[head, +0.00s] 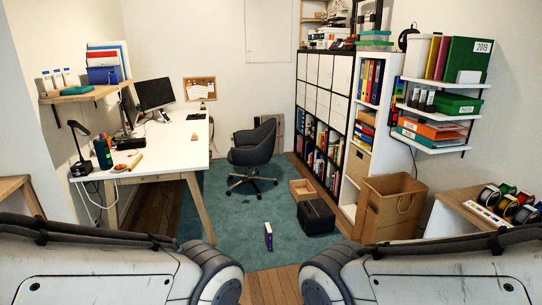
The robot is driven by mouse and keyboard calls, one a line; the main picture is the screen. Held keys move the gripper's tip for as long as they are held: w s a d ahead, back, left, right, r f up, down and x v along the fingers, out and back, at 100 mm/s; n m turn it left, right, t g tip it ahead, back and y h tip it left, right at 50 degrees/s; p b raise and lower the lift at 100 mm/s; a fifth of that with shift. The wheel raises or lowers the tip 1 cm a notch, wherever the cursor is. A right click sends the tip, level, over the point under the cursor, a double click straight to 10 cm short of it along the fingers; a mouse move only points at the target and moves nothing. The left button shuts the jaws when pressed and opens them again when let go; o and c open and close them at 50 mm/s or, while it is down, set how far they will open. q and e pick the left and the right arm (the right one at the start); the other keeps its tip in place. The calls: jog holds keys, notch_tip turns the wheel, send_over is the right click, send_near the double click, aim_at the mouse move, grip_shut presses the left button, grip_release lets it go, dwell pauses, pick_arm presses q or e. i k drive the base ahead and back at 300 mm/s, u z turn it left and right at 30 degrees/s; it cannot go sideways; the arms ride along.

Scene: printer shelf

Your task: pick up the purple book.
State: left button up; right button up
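A small purple book (268,236) stands upright on the teal rug, near the rug's front edge, with a white part on its visible face. It is in the lower middle of the head view, apart from other objects. Two of my large white-and-grey arm parts fill the lower left and lower right of the view. Neither of my grippers shows, so I cannot see whether they are open or shut.
A large brown box (391,208) stands further right. A white desk (165,148) is at left, an office chair (253,148) behind. Rug around the book is clear.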

aim_at(269, 233)
jog(key=u, duration=0.05)
jog(key=i, duration=2)
jog(key=u, duration=0.2)
jog(key=i, duration=1.75)
jog(key=u, duration=0.1)
